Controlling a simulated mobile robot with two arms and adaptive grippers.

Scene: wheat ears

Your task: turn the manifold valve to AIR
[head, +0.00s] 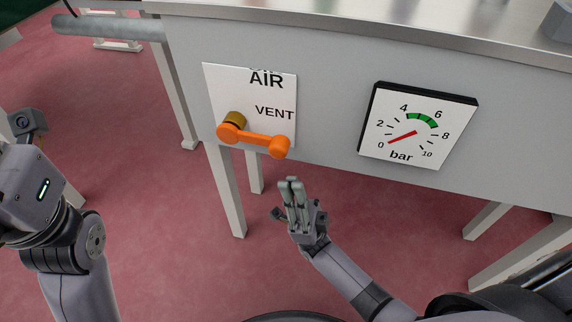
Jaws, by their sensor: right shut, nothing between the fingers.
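The manifold valve has an orange lever (255,138) on a brass stem (235,119), mounted at the lower part of a white label plate (225,85). The lever points right and slightly down, its knob end below the word VENT. The word AIR is printed higher on the plate, above the stem. Part of another word shows at the plate's top edge. My right gripper (291,181) is shut and empty, below the lever's knob in the picture and apart from it. My left arm shows at the left edge, but its fingers are out of view.
A pressure gauge (420,148) marked bar is on the grey panel (330,100) right of the valve, its red needle near 0. A metal worktop (330,27) runs above. Table legs (226,190) stand below. The red floor is open around my right gripper.

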